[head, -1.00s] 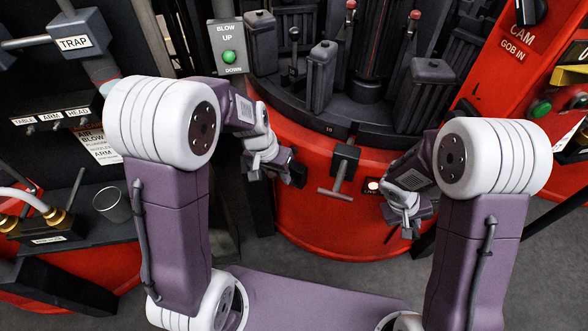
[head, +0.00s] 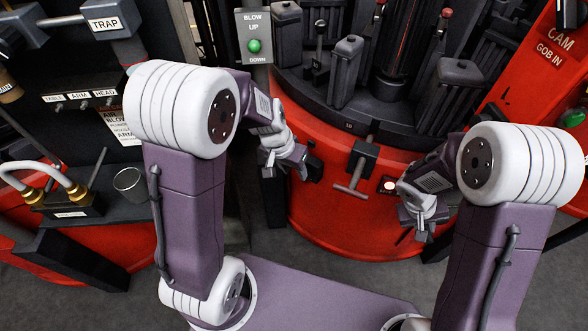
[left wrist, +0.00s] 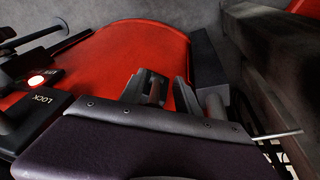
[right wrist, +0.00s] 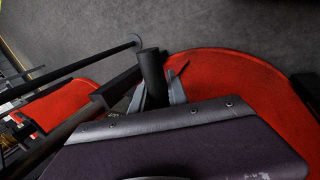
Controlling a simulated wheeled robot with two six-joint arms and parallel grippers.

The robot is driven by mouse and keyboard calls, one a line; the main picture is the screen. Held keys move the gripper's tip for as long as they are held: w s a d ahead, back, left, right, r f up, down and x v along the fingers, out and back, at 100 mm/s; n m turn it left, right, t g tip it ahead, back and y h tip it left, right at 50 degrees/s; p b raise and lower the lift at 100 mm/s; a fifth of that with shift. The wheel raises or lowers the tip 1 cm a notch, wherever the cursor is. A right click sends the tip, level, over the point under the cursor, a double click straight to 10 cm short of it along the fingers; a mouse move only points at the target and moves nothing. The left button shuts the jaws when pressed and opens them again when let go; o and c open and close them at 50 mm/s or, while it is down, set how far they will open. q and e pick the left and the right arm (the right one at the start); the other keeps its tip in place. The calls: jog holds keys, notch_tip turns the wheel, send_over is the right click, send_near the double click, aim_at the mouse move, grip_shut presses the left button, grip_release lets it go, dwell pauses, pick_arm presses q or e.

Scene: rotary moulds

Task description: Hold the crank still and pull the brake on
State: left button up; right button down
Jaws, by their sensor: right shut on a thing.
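My right gripper (right wrist: 158,95) is shut on a dark cylindrical grip (right wrist: 151,68), which looks like the crank's handle. In the head view my right gripper (head: 424,222) is low, in front of the red drum's right side, and hides most of that grip.
The round red drum (head: 330,225) fills the middle. A lit white button (head: 389,186) is right of the T-handle. A block marked LOCK (left wrist: 40,108) shows in the left wrist view. A metal cup (head: 130,181) stands at left. A dark rod (right wrist: 75,70) runs near my right gripper.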

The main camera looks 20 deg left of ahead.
pick_arm(q)
jog(key=v, duration=1.2)
